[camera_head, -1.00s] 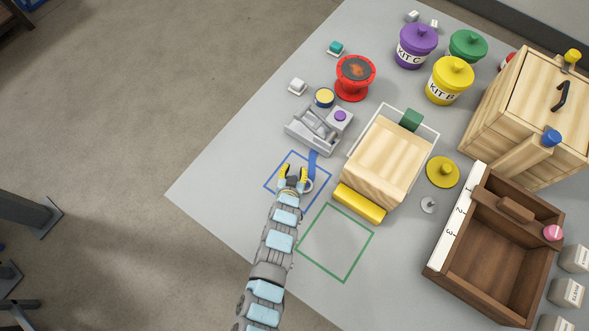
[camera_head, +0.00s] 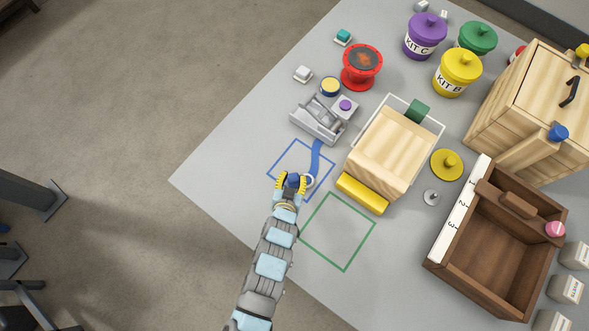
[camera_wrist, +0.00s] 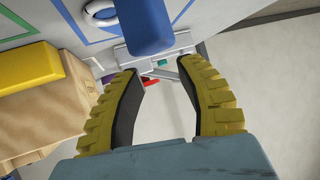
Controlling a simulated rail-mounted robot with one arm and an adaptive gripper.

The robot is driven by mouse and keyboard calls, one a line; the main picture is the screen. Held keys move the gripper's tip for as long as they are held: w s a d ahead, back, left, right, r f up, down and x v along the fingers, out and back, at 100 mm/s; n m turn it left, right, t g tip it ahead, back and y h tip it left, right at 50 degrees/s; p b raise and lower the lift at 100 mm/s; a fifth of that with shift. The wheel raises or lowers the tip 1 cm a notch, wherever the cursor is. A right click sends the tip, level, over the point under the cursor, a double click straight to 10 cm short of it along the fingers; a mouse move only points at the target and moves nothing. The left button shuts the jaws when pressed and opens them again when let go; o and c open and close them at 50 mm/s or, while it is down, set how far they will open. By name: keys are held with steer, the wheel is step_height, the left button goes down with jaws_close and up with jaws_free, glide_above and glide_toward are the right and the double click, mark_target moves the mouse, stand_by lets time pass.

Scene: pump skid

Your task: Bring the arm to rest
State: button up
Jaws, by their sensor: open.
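My gripper (camera_head: 292,182) is over the front part of the blue outlined square (camera_head: 328,166). Its two yellow ribbed fingers stand apart. My arm reaches in from the bottom of the head view.
A grey metal fixture (camera_head: 316,121) stands behind. A wooden block (camera_head: 388,150) with a yellow bar (camera_head: 361,194) stands to the right. The green outlined square (camera_head: 345,268) is empty.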

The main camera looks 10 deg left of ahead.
steer(key=shift+s+r, duration=0.35)
steer(key=shift+s, duration=0.3)
